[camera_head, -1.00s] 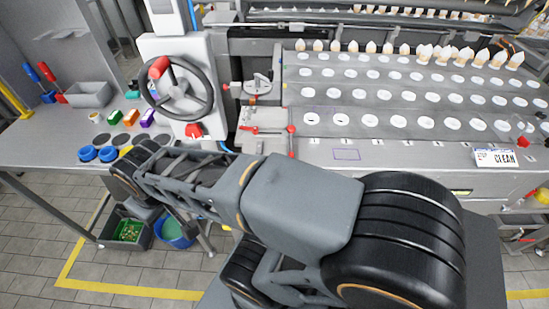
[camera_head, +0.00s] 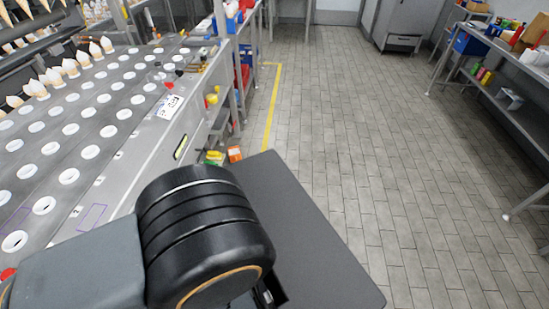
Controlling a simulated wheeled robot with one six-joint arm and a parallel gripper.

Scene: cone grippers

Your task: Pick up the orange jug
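I cannot make out an orange jug for certain in this view. A small orange object (camera_head: 235,154) is low down beside the end of the cone machine, next to green and yellow items; it looks boxy, and I cannot tell what it is. My gripper is out of view; only upper links of my arm show at the lower left and bottom.
The cone machine (camera_head: 118,168), with rows of white-ringed holes and several cones, fills the left side. Open tiled floor (camera_head: 370,150) lies ahead and right. A two-level bench (camera_head: 520,105) with a blue bin (camera_head: 470,42) stands at the right. A grey cabinet (camera_head: 404,24) is at the back.

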